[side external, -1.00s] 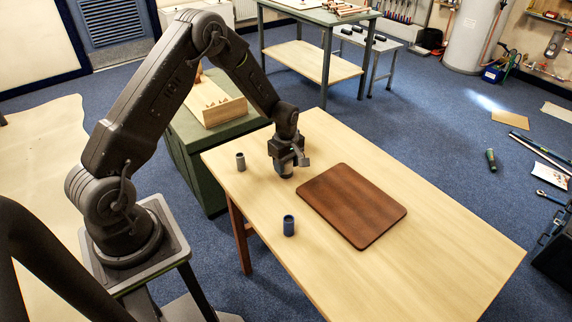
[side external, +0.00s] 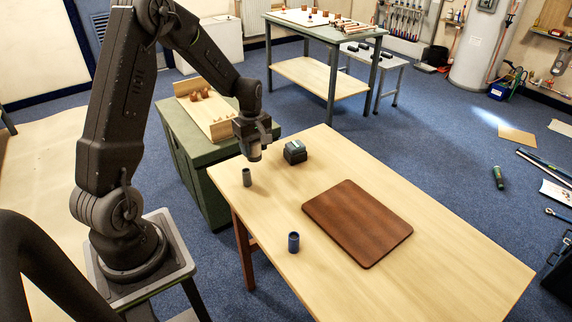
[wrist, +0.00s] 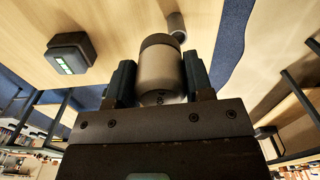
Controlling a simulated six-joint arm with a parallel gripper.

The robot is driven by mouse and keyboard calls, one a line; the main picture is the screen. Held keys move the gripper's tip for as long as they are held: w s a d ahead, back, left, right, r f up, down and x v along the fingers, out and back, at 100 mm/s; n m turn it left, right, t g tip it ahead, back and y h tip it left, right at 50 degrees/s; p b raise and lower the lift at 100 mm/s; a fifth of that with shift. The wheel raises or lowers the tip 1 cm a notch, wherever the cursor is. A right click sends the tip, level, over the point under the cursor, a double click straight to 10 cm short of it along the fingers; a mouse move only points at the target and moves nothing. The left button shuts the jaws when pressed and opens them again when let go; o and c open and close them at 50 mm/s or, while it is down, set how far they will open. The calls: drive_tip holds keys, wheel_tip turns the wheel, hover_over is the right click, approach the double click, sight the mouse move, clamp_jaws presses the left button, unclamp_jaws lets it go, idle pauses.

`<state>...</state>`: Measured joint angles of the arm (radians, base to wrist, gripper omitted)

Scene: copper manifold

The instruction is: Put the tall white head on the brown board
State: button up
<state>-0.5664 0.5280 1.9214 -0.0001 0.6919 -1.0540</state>
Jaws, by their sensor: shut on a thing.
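My gripper (side external: 255,148) is shut on the tall white head (wrist: 160,78), holding it above the table near its back left corner. In the wrist view the head is a pale cylinder with a dark band at its far end, between my two fingers. In the side view it is small and partly hidden by my gripper. The brown board (side external: 358,222) lies flat on the table, to the right of my gripper. Nothing lies on it.
A dark box (side external: 295,152) sits on the table right of my gripper; it also shows in the wrist view (wrist: 70,52). A grey cylinder (side external: 247,177) stands just below my gripper in the picture. A blue cylinder (side external: 293,242) stands left of the board. The wooden table (side external: 440,265) is otherwise clear.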

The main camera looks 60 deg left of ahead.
drive_tip(key=shift+s+a+r, duration=0.1)
drive_tip(key=shift+a+r, duration=0.05)
drive_tip(key=w+d+m, duration=0.8)
drive_tip(key=d, duration=0.1)
drive_tip(key=m, duration=0.7)
hover_over(356, 217)
wheel_tip(356, 217, down, 5)
drive_tip(key=shift+s+a+f, duration=0.1)
drive_tip(key=shift+a+f, duration=0.05)
drive_tip(key=shift+d+f, duration=0.2)
drive_tip(key=shift+f, duration=1.9)
drive_tip(key=shift+f, duration=0.2)
drive_tip(key=o, duration=1)
